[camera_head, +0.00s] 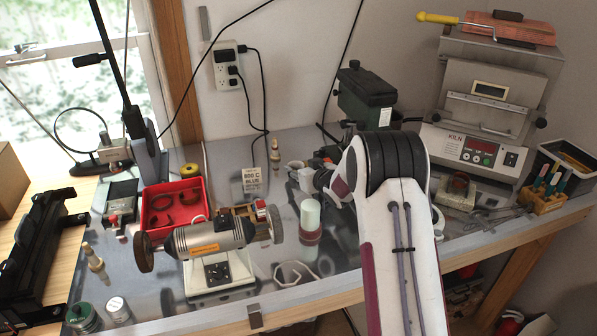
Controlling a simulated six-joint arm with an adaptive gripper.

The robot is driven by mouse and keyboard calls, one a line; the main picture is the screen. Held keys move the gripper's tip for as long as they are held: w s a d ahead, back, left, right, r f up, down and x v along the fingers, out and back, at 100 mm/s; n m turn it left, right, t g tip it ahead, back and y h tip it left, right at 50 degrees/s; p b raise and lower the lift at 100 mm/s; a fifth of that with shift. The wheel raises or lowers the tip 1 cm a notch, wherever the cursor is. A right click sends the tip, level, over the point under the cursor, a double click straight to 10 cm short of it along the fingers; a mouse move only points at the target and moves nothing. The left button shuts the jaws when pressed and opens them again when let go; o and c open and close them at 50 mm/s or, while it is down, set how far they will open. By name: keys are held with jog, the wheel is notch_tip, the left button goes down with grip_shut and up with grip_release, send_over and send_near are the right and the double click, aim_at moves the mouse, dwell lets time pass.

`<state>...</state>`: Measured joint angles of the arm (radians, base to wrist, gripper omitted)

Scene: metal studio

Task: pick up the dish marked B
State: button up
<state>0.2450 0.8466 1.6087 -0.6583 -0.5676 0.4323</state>
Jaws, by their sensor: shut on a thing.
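My gripper (306,174) is in the middle of the bench area, at the end of my white and maroon arm that comes in from the lower right. It is small in view and partly hidden by my wrist. It is shut on a small pale dish (295,165), whose marking I cannot read. A white angular open dish (296,275) lies on the bench near the front edge, apart from my gripper. I see no letter B on it from here.
A bench polisher (210,237) stands at the front left, beside a red tray (171,206). A pale green-topped cylinder (310,215) stands just below my gripper. A card reading 800 C BLUE (252,181) is behind. A kiln (490,100) fills the back right.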

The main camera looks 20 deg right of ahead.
jog(key=shift+r, duration=0.15)
notch_tip(320, 180, up, 10)
dwell(0.6)
